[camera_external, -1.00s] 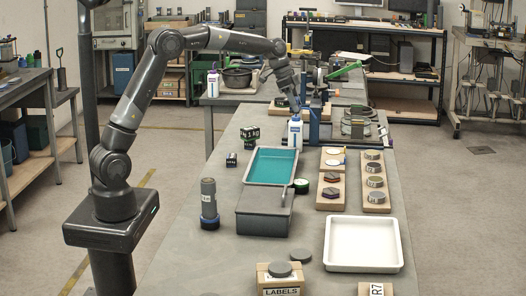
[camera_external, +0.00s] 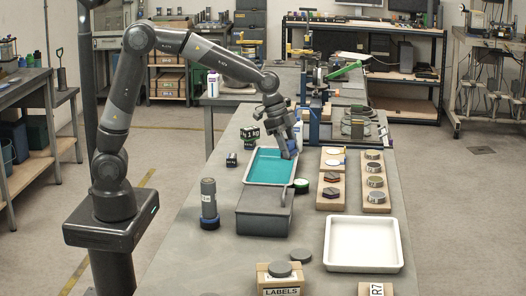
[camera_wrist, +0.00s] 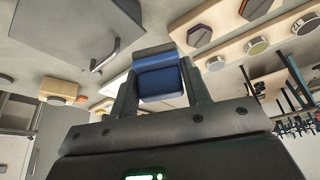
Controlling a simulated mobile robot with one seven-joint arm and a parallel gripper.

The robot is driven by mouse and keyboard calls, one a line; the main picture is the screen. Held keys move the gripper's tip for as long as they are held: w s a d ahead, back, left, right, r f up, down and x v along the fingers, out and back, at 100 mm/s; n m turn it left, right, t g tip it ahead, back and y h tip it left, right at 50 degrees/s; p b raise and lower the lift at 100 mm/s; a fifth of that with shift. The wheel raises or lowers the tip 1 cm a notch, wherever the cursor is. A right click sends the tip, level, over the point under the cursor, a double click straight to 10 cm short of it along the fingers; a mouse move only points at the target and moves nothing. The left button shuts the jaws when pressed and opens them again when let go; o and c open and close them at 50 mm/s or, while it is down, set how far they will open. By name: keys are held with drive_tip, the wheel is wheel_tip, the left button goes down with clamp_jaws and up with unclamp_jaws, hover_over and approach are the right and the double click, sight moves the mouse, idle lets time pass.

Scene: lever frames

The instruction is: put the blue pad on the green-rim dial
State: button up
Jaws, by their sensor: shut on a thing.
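The blue pad (camera_wrist: 160,80) is between the two fingers of my gripper (camera_wrist: 160,88) in the wrist view, a blue block with a dark top edge. In the external view my gripper (camera_external: 289,154) is shut on it above the right side of the teal-floored tray, and a bit of the blue pad (camera_external: 293,146) shows at the fingers. The green-rim dial (camera_external: 301,186) is a small round thing on the bench, nearer the camera than my gripper, just right of the tray. I cannot make out the dial in the wrist view.
The teal-floored tray (camera_external: 248,173) lies left of the dial. A grey box (camera_external: 263,222) with a raised handle stands in front of it. Wooden blocks with discs (camera_external: 376,204) stand to the right. A white tray (camera_external: 363,262) and a dark cylinder (camera_external: 209,200) are nearer the camera.

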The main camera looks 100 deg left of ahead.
hover_over(305, 182)
drive_tip(key=s, duration=0.2)
drive_tip(key=f, duration=0.9)
drive_tip(key=shift+w+a, duration=0.2)
drive_tip(key=shift+a, duration=0.1)
drive_tip(key=shift+f, duration=1.9)
drive_tip(key=shift+f, duration=0.15)
drive_tip(key=o, duration=1)
